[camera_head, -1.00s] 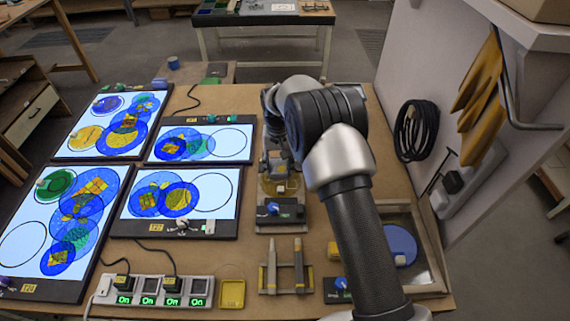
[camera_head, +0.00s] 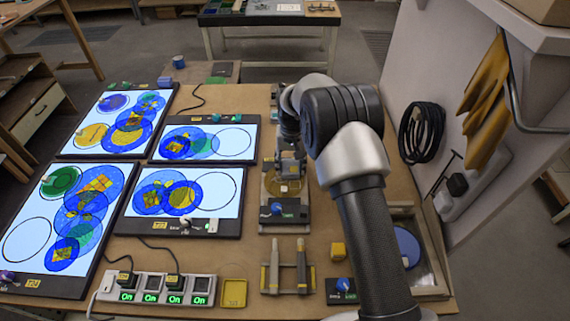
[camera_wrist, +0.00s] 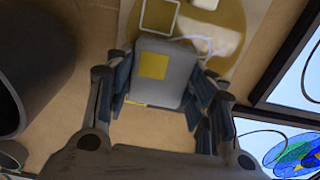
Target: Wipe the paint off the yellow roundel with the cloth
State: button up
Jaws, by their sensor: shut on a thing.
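The yellow roundel (camera_head: 272,189) lies on a pale plate beneath my gripper in the head view. In the wrist view the yellow roundel (camera_wrist: 190,23) fills the top, with a pale patch on its right part and white square outlines near it. My gripper (camera_wrist: 160,85) is shut on a grey block-like thing (camera_wrist: 171,97) with a yellow square on its face. I cannot tell surely whether this is the cloth. It overlaps the roundel's near edge in the wrist view; whether they touch is unclear. In the head view my gripper (camera_head: 290,165) is partly hidden by my arm.
A panel with a blue knob (camera_head: 277,209) stands in front of the roundel. Lit panels with coloured discs (camera_head: 183,197) fill the left. A wall rises right.

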dwell(0.3)
jog(key=shift+r+p, duration=1.55)
jog(key=shift+r, duration=0.9)
